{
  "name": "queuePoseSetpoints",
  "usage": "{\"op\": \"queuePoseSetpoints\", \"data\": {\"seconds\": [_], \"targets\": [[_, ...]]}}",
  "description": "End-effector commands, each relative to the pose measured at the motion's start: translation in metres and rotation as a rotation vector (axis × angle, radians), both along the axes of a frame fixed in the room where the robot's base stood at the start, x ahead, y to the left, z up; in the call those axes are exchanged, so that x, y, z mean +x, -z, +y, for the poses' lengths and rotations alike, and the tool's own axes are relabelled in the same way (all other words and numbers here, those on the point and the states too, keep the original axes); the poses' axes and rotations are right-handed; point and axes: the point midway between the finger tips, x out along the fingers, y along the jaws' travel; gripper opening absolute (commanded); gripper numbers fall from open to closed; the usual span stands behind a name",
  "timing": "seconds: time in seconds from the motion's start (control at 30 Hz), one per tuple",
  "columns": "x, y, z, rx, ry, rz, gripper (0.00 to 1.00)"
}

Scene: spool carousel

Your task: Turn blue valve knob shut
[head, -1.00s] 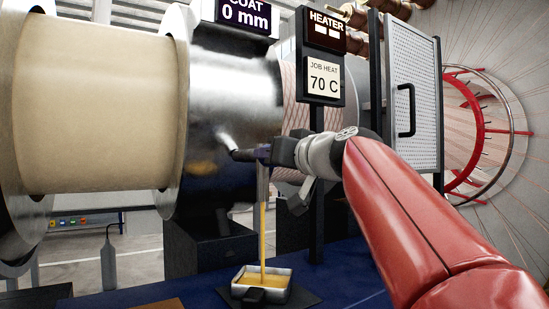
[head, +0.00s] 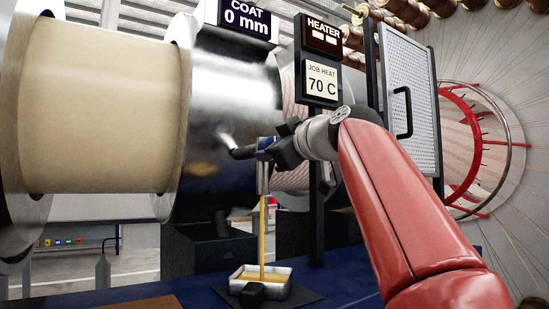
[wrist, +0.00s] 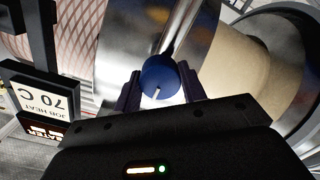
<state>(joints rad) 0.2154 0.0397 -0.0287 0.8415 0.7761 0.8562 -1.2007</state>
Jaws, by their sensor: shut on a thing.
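The blue valve knob (wrist: 160,78) is round with a white line on its face and sits between the two fingers of my gripper (wrist: 160,88) in the wrist view. The fingers touch its sides. In the head view my gripper (head: 268,150) is at the valve, and the knob (head: 264,144) shows only in part beside it. The valve's spout (head: 263,180) hangs below, and an amber stream (head: 262,230) runs down from it into a metal tray (head: 283,286). The tray holds amber liquid.
A large metal drum (head: 232,85) stands behind the valve, with a tan spool (head: 100,110) at left. A post carries the heater sign (head: 322,37) and a 70 C sign (head: 321,83). A perforated panel with a handle (head: 402,113) stands at right.

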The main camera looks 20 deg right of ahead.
Motion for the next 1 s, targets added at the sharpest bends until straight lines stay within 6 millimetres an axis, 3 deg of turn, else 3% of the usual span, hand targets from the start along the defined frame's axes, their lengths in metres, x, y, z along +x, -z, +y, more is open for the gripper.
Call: {"op": "queuePoseSetpoints", "data": {"seconds": [0.6, 1.0], "targets": [[0.0005, 0.0018, -0.0003, -0.522, -0.001, -0.167, 0.18], [0.0002, 0.0011, 0.0001, -0.696, -0.002, -0.224, 0.18]]}}
